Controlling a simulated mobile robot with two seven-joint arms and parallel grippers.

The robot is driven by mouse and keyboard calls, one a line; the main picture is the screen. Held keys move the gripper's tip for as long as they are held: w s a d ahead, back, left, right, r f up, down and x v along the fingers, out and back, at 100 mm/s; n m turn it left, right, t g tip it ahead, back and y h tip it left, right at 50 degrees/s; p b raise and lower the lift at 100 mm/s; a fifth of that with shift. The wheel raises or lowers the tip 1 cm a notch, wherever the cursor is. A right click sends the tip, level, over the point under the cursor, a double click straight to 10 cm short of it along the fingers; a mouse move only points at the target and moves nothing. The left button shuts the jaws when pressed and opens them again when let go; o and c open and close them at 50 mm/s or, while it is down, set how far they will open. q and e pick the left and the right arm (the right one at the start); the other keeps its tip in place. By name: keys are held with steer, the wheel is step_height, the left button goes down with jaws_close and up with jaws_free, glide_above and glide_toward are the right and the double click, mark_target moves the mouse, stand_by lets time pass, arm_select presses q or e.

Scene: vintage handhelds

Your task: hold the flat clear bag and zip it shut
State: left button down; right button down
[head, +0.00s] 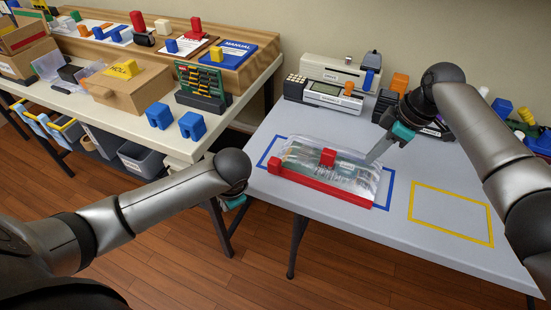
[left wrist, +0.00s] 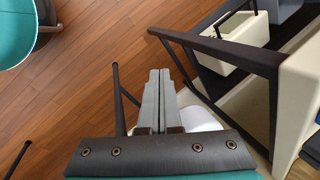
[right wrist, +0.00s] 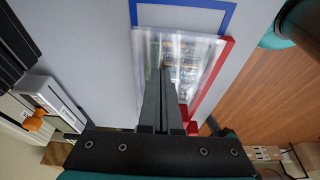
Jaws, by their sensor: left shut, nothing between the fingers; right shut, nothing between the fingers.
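The flat clear bag (head: 350,177) lies on the grey table inside a blue outline, with a printed or circuit-like item showing through it. A red strip (head: 320,187) runs along its front edge. One red block (head: 275,164) sits at the strip's left end and another red block (head: 327,157) stands at the bag's middle. My right gripper (head: 371,160) is shut and empty, its tips at or just above the bag's back right part; contact is unclear. It also shows over the bag in the right wrist view (right wrist: 161,72). My left gripper (left wrist: 159,74) is shut and empty, low beside the table.
A yellow outline (head: 450,214) marks bare table to the right. A label printer (head: 335,97) and other devices stand at the back. A second table (head: 120,118) at the left holds boxes, manuals and blue blocks, with grey bins underneath. Wooden floor lies between the tables.

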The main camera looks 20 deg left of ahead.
arm_select(q)
steer(key=w+d+r+n+t+h, duration=0.1)
steer(key=w+r+n, duration=0.1)
steer(key=r, duration=0.4)
steer(key=w+d+r+n+t+h, duration=0.1)
steer(key=w+d+r+n, duration=0.1)
steer(key=r, duration=0.5)
steer(key=w+d+r+n+t+h, duration=0.1)
steer(key=w+d+r+t, duration=0.1)
steer(key=w+r, duration=0.2)
step_height(320, 180, up, 3)
steer(key=shift+d+f+n, duration=0.1)
steer(key=shift+d+n, duration=0.1)
steer(key=shift+n, duration=0.2)
steer(key=shift+f, duration=0.15)
steer(key=shift+f, duration=4.35)
steer(key=shift+d, duration=0.1)
